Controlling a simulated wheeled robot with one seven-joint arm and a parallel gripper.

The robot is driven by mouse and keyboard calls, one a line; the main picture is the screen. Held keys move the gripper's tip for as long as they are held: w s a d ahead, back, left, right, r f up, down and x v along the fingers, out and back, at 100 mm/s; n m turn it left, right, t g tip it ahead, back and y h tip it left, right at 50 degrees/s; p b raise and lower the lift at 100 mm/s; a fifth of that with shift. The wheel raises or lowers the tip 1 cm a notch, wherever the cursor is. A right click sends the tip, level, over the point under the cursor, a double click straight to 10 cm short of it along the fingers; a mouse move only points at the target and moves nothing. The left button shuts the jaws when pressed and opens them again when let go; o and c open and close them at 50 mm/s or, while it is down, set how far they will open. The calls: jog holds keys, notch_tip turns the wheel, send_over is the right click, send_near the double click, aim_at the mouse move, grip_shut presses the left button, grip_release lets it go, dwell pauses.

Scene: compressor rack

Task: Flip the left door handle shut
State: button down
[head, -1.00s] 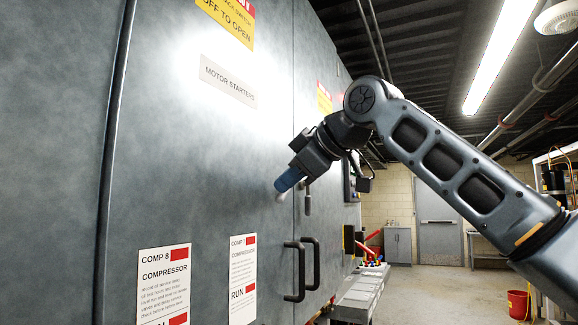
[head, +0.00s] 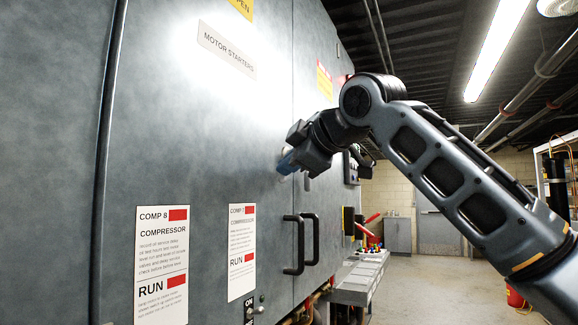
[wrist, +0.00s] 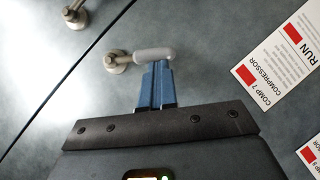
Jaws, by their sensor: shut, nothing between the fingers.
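The left door handle is a small lever with a round metal hub (wrist: 117,62) and a grey grip (wrist: 154,54), pointing right in the wrist view. In the head view my gripper mostly hides it. My gripper (wrist: 157,68) is shut and empty, its blue fingertips right at the lever's grip; whether they touch cannot be told. In the head view my gripper (head: 286,163) is close to the left cabinet door (head: 200,130), near the seam. A similar lever on the right door shows in the wrist view (wrist: 76,14) and partly in the head view (head: 307,182).
Two black pull handles (head: 292,245) (head: 311,240) stick out below my gripper, either side of the seam. A COMP 7 label (head: 241,250) is on the left door. A grey ledge (head: 358,278) stands out at right. Open floor lies beyond.

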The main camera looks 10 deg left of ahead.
jog(key=w+f+n+t+b, duration=0.1)
jog(key=n, duration=0.1)
jog(key=w+f+n+t+b, duration=0.1)
jog(key=f+n+t, duration=0.1)
jog(key=shift+w+d+f+y, duration=0.1)
jog(key=shift+w+d+y, duration=0.25)
jog(key=shift+d+y, duration=0.05)
jog(key=shift+w+d+f, duration=0.1)
jog(key=shift+w+f, duration=0.05)
dwell(0.5)
